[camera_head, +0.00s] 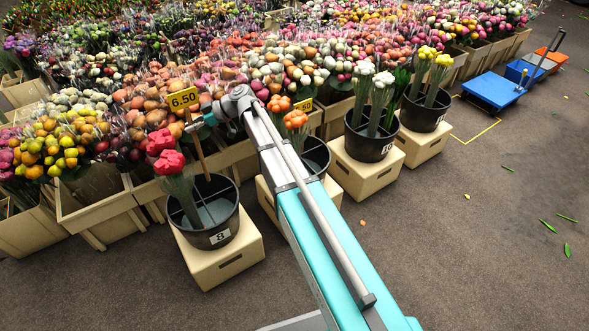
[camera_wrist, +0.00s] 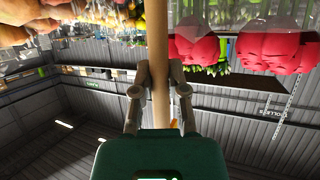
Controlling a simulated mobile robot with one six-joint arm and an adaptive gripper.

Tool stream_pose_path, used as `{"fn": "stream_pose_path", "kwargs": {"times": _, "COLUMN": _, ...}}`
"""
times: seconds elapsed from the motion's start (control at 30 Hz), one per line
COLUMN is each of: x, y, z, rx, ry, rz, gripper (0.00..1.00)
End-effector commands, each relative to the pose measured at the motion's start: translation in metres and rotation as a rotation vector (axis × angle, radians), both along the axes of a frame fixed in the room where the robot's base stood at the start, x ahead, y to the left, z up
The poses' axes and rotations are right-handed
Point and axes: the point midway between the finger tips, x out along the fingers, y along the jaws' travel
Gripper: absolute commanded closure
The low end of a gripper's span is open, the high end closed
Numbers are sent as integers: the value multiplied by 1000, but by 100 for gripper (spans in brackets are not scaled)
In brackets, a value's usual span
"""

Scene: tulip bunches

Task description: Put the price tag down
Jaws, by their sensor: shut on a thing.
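The price tag (camera_head: 184,99) is a yellow sign reading 6.50 on a wooden stick. It is nearly upright, tilted slightly. My gripper (camera_head: 193,125) is shut on the stick below the sign; the stick also shows between my fingers in the wrist view (camera_wrist: 157,35). The stick's lower end is at the far side of the black bucket (camera_head: 229,228) marked 8, at or just inside its opening. I cannot tell whether it touches the bucket. Red tulips (camera_head: 167,158) stand in that bucket's left part; they show close by on the right in the wrist view (camera_wrist: 198,48).
The bucket stands on a cream crate (camera_head: 226,263). More buckets stand to the right. Flower-filled crates (camera_head: 98,212) line the back. Blue trolleys (camera_head: 494,91) stand far right; the right floor is mostly clear.

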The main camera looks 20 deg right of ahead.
Motion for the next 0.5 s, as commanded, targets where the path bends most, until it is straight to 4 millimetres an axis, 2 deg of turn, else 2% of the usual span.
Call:
{"fn": "stream_pose_path", "kwargs": {"times": 0.03, "x": 0, "y": 0, "z": 12, "rx": 0, "ry": 0, "rz": 0, "gripper": 100}}
{"fn": "stream_pose_path", "kwargs": {"times": 0.5, "x": 0, "y": 0, "z": 88, "rx": 0, "ry": 0, "rz": 0, "gripper": 100}}
